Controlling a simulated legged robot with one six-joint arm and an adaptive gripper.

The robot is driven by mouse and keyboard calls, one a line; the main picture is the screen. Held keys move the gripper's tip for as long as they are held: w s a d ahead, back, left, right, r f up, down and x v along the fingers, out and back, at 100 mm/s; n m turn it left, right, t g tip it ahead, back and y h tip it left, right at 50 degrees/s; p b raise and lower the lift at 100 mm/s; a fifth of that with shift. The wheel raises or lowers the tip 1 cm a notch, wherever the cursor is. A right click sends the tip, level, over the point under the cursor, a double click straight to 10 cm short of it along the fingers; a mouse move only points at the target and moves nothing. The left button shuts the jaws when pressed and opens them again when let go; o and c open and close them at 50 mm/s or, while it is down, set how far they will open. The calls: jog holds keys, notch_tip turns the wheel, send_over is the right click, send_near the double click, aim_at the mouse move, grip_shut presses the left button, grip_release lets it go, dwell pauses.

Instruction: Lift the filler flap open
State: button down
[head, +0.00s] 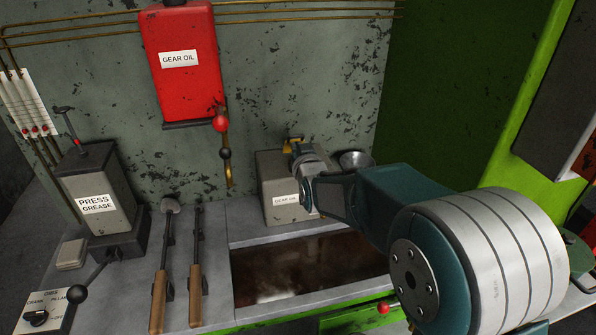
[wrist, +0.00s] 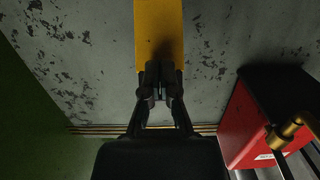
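The grey gear oil box (head: 273,180) stands on the bench ledge against the back wall. A small yellow flap (head: 288,146) shows at its top, partly hidden by my gripper and arm. In the wrist view the yellow flap (wrist: 158,35) is a flat strip running to the top edge. My gripper (wrist: 159,88) has its fingers close together at the flap's lower end, overlapping it in the picture. I cannot tell whether they touch it. In the head view my gripper (head: 300,150) is over the top of the box. How far the flap is raised is unclear.
A metal funnel (head: 356,159) is just right of the box. A red gear oil tank (head: 180,62) hangs on the wall with a brass pipe (head: 228,172) below it. A sunken dark tray (head: 300,268) lies in front. The press grease pump (head: 95,197) stands at left.

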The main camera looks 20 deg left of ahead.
dwell(0.3)
jog(key=shift+r+x, duration=0.15)
jog(key=shift+x, duration=1.2)
jog(key=shift+r+x, duration=0.15)
jog(key=shift+x, duration=1.25)
jog(key=v, duration=1.3)
jog(key=shift+f, duration=0.15)
